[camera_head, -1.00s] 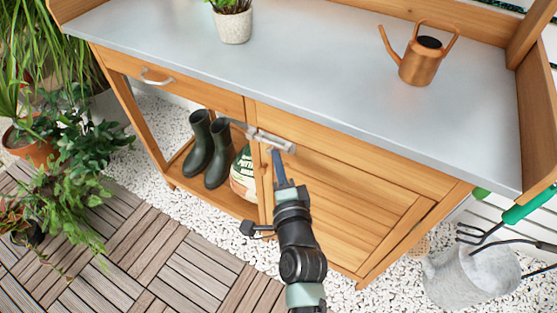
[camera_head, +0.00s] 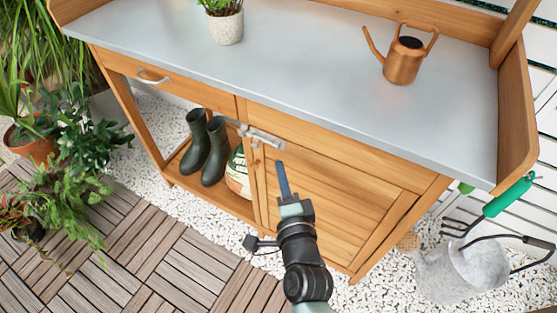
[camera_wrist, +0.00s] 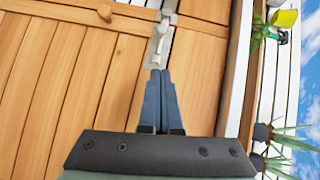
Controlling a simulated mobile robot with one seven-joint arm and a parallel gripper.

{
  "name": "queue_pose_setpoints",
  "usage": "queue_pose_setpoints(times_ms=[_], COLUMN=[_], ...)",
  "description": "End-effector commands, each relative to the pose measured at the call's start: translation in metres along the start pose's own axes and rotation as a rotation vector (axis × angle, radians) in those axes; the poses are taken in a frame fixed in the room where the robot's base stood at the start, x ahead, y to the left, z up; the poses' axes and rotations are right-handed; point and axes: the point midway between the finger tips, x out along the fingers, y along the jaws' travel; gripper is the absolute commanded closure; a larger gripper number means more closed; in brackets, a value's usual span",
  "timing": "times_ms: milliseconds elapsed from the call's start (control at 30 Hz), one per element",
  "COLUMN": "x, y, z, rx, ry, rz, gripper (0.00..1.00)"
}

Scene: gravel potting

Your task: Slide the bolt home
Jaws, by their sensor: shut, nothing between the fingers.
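The metal bolt (camera_head: 265,138) is mounted at the upper left corner of the closed-looking wooden cabinet door (camera_head: 335,200), by the post beside the open shelf. It also shows at the top of the wrist view (camera_wrist: 159,42), running up toward a second metal piece (camera_wrist: 168,12). My gripper (camera_head: 281,164) is in front of the door, just below and right of the bolt. Its blue fingers are together and empty, pointing at the bolt in the wrist view (camera_wrist: 159,73). I cannot tell whether the fingertips touch it. How far the bolt is slid is too small to tell.
The grey bench top (camera_head: 300,70) overhangs the door and carries a potted plant (camera_head: 224,22) and a copper watering can (camera_head: 404,58). Dark boots (camera_head: 208,148) and a bag (camera_head: 238,172) stand on the open shelf.

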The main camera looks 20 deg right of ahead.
Motion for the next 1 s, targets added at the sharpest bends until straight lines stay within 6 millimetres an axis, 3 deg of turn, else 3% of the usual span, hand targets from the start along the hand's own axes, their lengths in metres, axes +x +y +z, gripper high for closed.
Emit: queue_pose_setpoints(times_ms=[200, 400, 1000], x=[-0.041, -0.061, -0.067], y=[0.000, 0.000, 0.000], z=[0.000, -0.001, -0.001], rx=[-0.001, -0.001, -0.001], ry=[0.000, 0.001, 0.003], rz=[0.002, 0.000, -0.001], gripper=[1.00, 1.00, 1.00])
